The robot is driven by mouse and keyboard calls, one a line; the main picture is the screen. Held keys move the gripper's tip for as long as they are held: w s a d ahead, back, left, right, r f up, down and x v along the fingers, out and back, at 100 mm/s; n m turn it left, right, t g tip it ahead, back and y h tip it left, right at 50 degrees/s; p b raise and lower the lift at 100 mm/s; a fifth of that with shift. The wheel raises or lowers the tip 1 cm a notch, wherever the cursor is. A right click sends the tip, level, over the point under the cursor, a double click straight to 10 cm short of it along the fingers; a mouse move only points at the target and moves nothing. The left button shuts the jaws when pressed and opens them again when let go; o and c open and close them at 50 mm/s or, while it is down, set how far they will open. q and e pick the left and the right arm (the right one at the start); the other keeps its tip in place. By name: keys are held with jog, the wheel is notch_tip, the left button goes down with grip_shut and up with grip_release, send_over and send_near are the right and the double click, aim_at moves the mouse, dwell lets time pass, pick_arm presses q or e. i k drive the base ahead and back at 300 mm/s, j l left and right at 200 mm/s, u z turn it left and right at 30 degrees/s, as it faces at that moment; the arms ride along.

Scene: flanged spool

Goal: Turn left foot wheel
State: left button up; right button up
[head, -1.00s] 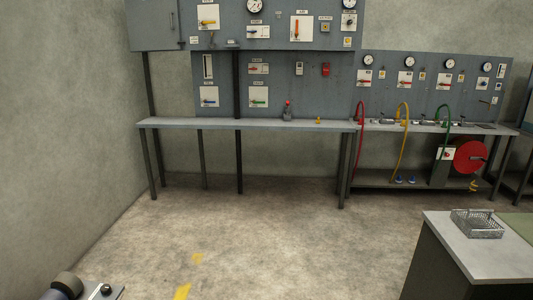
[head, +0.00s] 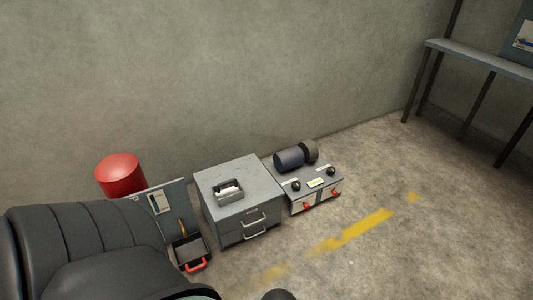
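A low grey unit (head: 318,190) stands on the floor against the wall. It has two black knobs on top, a left one (head: 296,185) and a right one (head: 331,171), with a pale label between them. Two red handles show on its front, a left one (head: 306,207) and a right one (head: 337,193). A dark spool-like body (head: 289,159) with a round dark flange (head: 309,151) lies at its back. I cannot tell which part is the left foot wheel. Neither of my grippers is in view.
A grey drawer cabinet (head: 235,212) with a small tray (head: 228,190) stands left of the unit. Further left are a red drum (head: 121,174) and a black padded shape, like a chair (head: 85,250). A bench (head: 490,62) stands at right. The floor right of the unit is clear.

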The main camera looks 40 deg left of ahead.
aim_at(295, 185)
jog(key=u, duration=1.05)
jog(key=i+z, duration=0.2)
jog(key=i, duration=0.45)
